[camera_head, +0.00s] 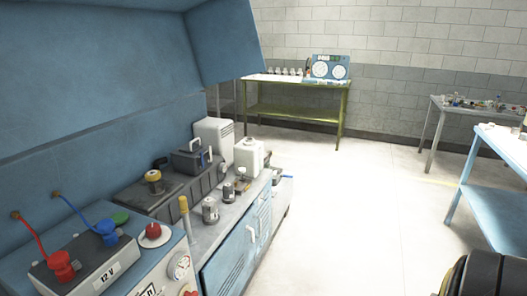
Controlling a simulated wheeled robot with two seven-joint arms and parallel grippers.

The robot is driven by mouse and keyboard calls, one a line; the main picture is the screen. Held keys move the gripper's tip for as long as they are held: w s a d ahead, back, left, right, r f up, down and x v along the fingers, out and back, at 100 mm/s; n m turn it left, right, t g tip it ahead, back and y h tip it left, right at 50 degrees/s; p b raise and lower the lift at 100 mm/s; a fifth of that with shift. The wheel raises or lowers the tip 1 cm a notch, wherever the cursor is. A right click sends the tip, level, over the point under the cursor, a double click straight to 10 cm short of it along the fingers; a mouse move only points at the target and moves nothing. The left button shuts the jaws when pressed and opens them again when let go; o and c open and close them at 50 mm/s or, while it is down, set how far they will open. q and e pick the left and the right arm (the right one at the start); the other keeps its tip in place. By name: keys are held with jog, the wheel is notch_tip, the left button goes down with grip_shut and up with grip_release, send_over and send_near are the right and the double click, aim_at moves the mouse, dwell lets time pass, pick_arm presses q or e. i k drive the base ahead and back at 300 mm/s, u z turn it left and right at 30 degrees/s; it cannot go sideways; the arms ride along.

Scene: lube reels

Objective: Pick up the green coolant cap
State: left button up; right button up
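A small round green cap (120,217) sits at the lower left, just behind the grey 12 V battery (92,270) and close to its blue terminal clamp (106,231). It looks like the green coolant cap, but it is small and its lower part is hard to make out. Neither of my grippers can be made out in this view.
A red knob (153,232) and a yellow post (184,207) stand right of the cap. A red clamp (60,262) with a cable is on the battery. Metal canisters (210,211) and a white jug (249,155) stand farther back. The floor (365,190) to the right is clear.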

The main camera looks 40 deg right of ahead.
aim_at(120, 218)
jog(key=z, duration=0.1)
jog(key=k, duration=0.3)
jog(key=z, duration=1.45)
jog(key=i, duration=0.7)
jog(key=u, duration=0.35)
